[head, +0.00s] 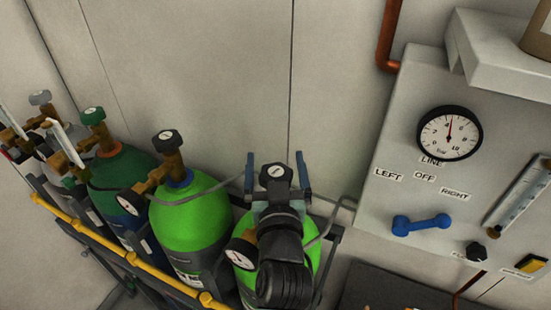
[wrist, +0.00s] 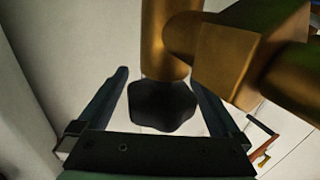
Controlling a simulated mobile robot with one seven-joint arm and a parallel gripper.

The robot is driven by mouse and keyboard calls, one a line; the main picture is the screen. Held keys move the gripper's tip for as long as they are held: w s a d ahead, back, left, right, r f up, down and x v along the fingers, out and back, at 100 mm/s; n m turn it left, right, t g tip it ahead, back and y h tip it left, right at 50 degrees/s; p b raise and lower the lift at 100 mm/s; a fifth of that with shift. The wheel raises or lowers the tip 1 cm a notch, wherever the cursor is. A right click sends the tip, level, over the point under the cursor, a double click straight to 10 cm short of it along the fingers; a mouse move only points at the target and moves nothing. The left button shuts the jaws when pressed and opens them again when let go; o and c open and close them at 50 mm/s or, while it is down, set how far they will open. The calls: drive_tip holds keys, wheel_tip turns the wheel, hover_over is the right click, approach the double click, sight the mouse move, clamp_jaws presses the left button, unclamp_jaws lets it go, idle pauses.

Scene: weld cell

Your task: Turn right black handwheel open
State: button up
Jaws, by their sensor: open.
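The right black handwheel (head: 277,172) tops the valve of the right bright green cylinder (head: 308,254). It also shows in the wrist view as a dark lobed knob (wrist: 163,106) on a brass stem. My gripper (head: 275,158) is open, with one blue-grey finger on each side of this handwheel. In the wrist view my gripper (wrist: 159,74) shows gaps between both fingers and the wheel, so no contact is visible. My wrist covers much of the cylinder's front and its valve in the head view.
Another black handwheel (head: 167,141) sits on the left bright green cylinder (head: 190,222). A dark green cylinder (head: 118,178) and a grey one stand further left. A yellow rail (head: 130,257) runs in front. A panel with a pressure gauge (head: 449,134) and blue lever (head: 420,224) is at right.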

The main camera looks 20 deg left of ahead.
drive_tip(key=shift+c, duration=0.2)
drive_tip(key=c, duration=1.3)
drive_tip(key=shift+f+b, duration=0.1)
drive_tip(key=shift+b, duration=0.2)
drive_tip(key=shift+b, duration=0.4)
